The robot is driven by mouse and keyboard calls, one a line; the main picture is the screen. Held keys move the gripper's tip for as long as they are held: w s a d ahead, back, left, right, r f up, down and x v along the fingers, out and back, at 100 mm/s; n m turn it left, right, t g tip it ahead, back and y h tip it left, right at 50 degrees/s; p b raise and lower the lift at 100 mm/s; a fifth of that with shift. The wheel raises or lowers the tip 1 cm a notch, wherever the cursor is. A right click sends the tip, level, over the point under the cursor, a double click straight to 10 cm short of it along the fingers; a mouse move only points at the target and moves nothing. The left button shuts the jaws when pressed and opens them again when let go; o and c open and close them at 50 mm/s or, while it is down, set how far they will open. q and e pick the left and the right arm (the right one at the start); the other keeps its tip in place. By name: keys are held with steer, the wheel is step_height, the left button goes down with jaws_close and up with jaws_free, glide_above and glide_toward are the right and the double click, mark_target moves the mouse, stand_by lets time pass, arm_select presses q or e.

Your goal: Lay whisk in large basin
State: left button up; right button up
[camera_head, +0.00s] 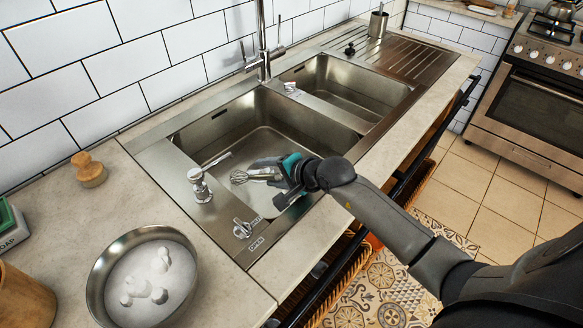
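The whisk (240,177) has a wire head pointing left and a short handle that runs into my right gripper (267,171). The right gripper reaches in from the right over the near side of the large basin (225,145), the left and bigger of two steel basins. Its fingers are closed around the whisk handle and hide part of it. The whisk is inside the outline of the large basin; I cannot tell whether it touches the floor. My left gripper is not in view.
The smaller basin (345,85) lies to the right, with a ribbed drainboard (405,58) beyond it. A tall faucet (263,45) rises behind. A soap dispenser (200,185) and a drain knob (242,228) stand on the left rim. A metal bowl (100,275) sits on the counter.

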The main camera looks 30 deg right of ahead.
steer(key=p+v, duration=0.1)
steer(key=v, duration=0.8)
steer(key=shift+p, duration=0.3)
